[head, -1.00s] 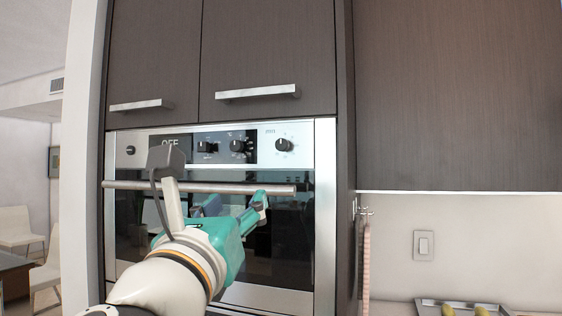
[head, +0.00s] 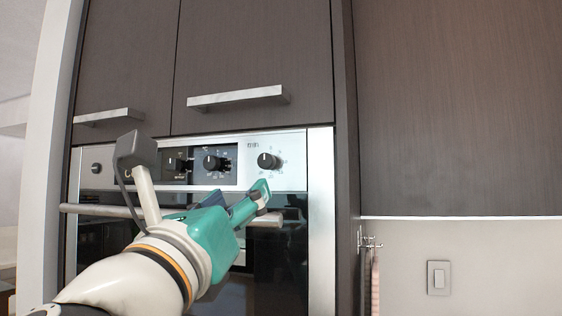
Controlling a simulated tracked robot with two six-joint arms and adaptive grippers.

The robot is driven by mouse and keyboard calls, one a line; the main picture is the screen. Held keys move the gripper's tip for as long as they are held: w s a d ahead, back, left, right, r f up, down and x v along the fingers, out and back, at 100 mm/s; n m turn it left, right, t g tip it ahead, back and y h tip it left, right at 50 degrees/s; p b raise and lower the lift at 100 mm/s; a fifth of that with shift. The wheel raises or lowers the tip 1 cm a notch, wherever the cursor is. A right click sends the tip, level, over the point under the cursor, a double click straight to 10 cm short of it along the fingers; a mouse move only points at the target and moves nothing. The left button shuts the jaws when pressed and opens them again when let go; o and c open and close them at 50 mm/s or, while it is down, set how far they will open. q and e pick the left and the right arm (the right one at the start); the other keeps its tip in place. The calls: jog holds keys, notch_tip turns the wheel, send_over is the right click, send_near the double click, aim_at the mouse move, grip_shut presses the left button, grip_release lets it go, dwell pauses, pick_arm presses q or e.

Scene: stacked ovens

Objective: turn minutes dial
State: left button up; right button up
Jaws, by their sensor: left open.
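The minutes dial (head: 267,160) is a round black knob with a light pointer mark, under the small "min" label at the right of the oven's control panel (head: 291,148). Its pointer looks close to upright. My left gripper (head: 255,200), teal with dark pads, is open and empty. In the picture its fingertips lie just below the dial, apart from it and in front of the oven handle. My right gripper is not in view.
The oven handle (head: 100,210) runs across below the panel. Dark cabinet doors with a metal handle (head: 237,97) are above. Hooks (head: 369,241) and a wall switch (head: 438,278) are at right.

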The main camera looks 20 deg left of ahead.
aim_at(265, 163)
pick_arm(q)
jog(key=p+x, duration=0.1)
jog(key=x, duration=0.4)
jog(key=p+x, duration=0.2)
jog(key=x, duration=0.3)
jog(key=a+p+x, duration=0.1)
jog(key=p+x, duration=0.1)
jog(key=x, duration=0.2)
jog(key=shift+w+r, duration=0.15)
jog(key=shift+w, duration=0.2)
